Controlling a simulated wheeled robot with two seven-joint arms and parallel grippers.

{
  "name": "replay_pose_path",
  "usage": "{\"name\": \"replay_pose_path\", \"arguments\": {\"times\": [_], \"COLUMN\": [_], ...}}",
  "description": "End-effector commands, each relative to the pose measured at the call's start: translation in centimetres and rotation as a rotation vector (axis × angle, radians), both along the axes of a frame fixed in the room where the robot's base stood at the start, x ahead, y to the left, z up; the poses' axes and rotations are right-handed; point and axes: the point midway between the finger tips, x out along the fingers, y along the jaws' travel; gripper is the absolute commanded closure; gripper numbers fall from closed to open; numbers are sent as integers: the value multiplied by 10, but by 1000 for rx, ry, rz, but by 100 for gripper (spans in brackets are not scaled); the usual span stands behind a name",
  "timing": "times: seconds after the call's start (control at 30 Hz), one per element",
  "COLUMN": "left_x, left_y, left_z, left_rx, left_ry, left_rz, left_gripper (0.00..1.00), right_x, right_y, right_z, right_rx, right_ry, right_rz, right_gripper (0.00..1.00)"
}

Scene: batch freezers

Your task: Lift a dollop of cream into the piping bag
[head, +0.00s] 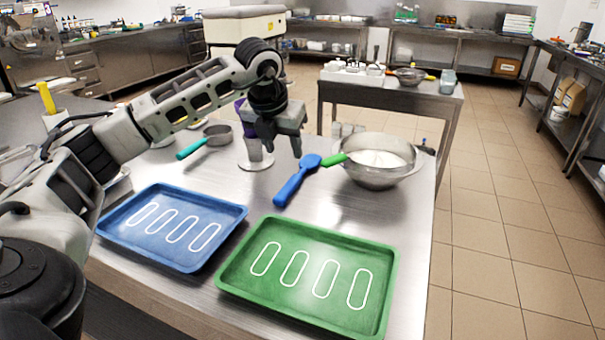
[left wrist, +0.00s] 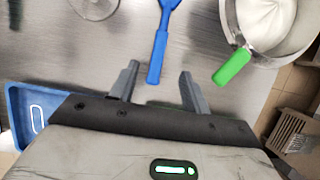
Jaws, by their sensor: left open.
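A steel bowl (head: 382,180) holds white cream (head: 376,158), with a green-handled tool (head: 332,160) resting over its rim. In the left wrist view the cream (left wrist: 262,18) and green handle (left wrist: 232,67) are at upper right. A blue spatula (head: 288,188) lies on the table left of the bowl. The purple piping bag (head: 243,118) stands in a round-based holder (head: 256,163), partly hidden behind my left gripper (head: 284,152). That gripper is open and empty above the table. In the left wrist view the blue spatula's handle (left wrist: 155,65) points between its fingertips. My right gripper is out of view.
A blue tray (head: 113,233) and a green tray (head: 390,285), each with white outlines, lie at the front. A pan with a teal handle (head: 190,149) lies at the left back. A second table (head: 385,97) stands behind.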

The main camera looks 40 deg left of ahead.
Motion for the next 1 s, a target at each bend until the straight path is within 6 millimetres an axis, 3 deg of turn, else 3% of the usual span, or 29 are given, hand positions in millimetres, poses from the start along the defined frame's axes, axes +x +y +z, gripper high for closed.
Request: {"name": "replay_pose_path", "arguments": {"times": [0.23,0.47,0.8,1.0], "left_x": [18,24,41,43], "left_y": [5,7,13,14], "left_z": [-44,-59,-99,-103], "left_rx": [0,0,1,2], "left_ry": [1,1,0,-3], "left_rz": [-1,-2,-2,-2], "left_gripper": [53,53,53,53], "right_x": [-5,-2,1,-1], "right_y": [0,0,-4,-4], "right_z": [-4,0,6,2], "right_rx": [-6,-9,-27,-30], "right_ry": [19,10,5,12], "right_rz": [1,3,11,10], "right_gripper": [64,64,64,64]}}
